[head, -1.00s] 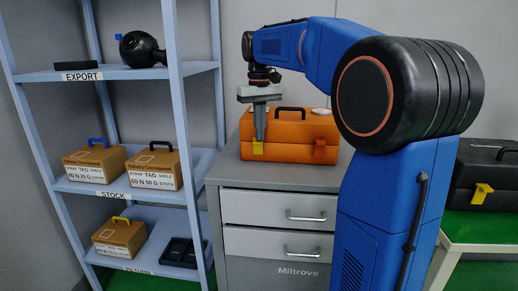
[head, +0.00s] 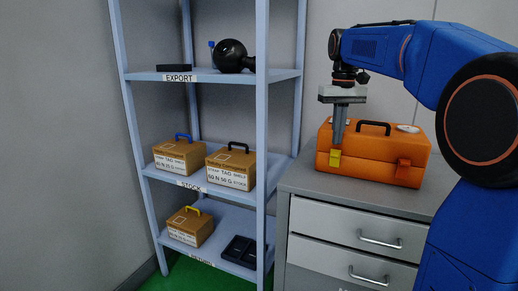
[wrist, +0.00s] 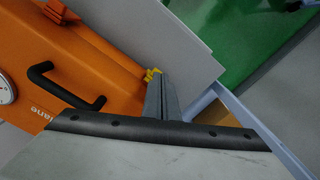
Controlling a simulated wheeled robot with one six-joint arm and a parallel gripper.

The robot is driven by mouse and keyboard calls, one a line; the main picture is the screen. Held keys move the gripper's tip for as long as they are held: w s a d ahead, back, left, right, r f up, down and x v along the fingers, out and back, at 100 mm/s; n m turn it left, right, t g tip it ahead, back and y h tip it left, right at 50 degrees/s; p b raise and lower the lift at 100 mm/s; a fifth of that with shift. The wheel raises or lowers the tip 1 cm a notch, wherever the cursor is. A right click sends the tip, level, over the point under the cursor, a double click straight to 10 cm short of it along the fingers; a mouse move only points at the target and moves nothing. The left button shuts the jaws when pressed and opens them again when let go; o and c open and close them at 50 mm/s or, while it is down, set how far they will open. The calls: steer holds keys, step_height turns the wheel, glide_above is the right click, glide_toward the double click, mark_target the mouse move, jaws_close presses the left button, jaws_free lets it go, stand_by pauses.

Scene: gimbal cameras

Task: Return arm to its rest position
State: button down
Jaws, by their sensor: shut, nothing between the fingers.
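My blue arm (head: 400,50) reaches in from the right, bent over the grey cabinet. My gripper (head: 338,140) points down in front of the orange toolbox (head: 375,155), with its fingers together and nothing visible held. In the head view its tip overlaps the toolbox's left yellow latch (head: 335,157); I cannot tell whether they touch. The wrist view shows my gripper (wrist: 160,98) beside the toolbox (wrist: 60,70), whose black handle (wrist: 65,90) and round dial (wrist: 5,90) show. A yellow piece (wrist: 152,74) shows at the fingertips.
The grey drawer cabinet (head: 315,215) carries the toolbox. The blue shelf rack (head: 262,110) stands close on the left. It holds a black round object (head: 231,56), a blue-handled box (head: 180,155), a black-handled box (head: 232,167), a yellow-handled box (head: 190,228) and a black tray (head: 240,250).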

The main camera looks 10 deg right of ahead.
steer(key=s+a+f+t, duration=0.2)
steer(key=s+a+f, duration=0.1)
steer(key=s+f, duration=0.9)
steer(key=s+a+f+t, duration=0.2)
steer(key=s+a+f, duration=0.2)
steer(key=s+f, duration=0.8)
steer(key=s, duration=0.6)
steer(key=shift+s+a+n+t, duration=0.2)
steer(key=shift+s+n+t, duration=0.05)
steer(key=shift+n+t, duration=0.15)
steer(key=shift+r, duration=0.15)
